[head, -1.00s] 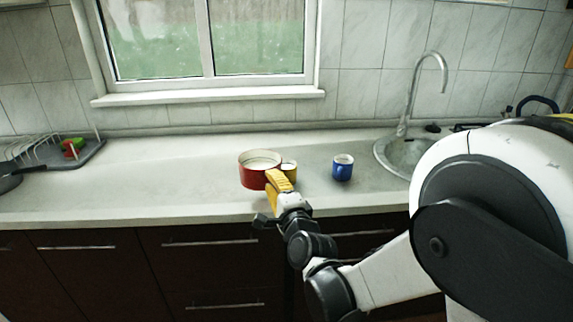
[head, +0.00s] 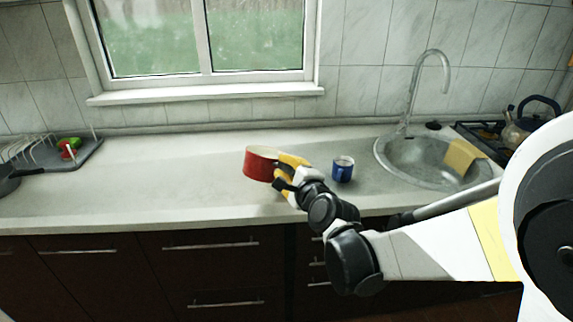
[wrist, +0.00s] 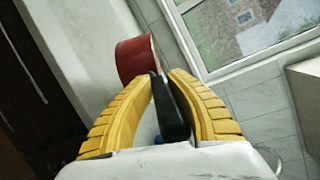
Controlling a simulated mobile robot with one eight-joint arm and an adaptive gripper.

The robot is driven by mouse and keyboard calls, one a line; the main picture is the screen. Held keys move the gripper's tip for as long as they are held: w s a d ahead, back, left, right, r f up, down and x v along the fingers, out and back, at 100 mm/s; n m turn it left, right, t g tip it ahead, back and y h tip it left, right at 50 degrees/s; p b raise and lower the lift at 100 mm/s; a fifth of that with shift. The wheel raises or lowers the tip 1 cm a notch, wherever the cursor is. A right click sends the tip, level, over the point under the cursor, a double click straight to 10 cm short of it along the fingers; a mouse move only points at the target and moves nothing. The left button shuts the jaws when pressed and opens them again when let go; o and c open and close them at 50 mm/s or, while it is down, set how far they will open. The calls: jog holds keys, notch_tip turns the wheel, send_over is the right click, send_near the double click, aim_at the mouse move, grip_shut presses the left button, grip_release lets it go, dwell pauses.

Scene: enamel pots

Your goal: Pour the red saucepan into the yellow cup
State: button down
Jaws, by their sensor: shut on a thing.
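The red saucepan (head: 258,165) is over the counter left of the blue cup. It is tilted, and its inside is mostly out of sight. It also shows in the wrist view (wrist: 134,58), beyond my fingertips. My gripper (head: 285,170) is shut on the saucepan's black handle (wrist: 172,108), which lies between the yellow fingers in the wrist view. I cannot make out the yellow cup now; it seems hidden behind my yellow fingers and the saucepan.
A blue cup (head: 343,171) stands on the counter (head: 150,180), right of my gripper. Farther right are the sink (head: 405,165) with its tall tap and a kettle (head: 532,118) on a hob. A dish rack (head: 55,160) stands at the left. The counter's left-middle is clear.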

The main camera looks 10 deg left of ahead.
jog(key=shift+w+d, duration=0.2)
jog(key=shift+w, duration=0.1)
jog(key=shift+s+r, duration=0.1)
jog(key=shift+r, duration=0.1)
jog(key=shift+p, duration=0.3)
jog(key=shift+w, duration=0.2)
jog(key=shift+r, duration=0.1)
jog(key=shift+w+d+r+m+g+p, duration=0.3)
jog(key=shift+w+d+r+m+p, duration=0.15)
jog(key=shift+p, duration=0.45)
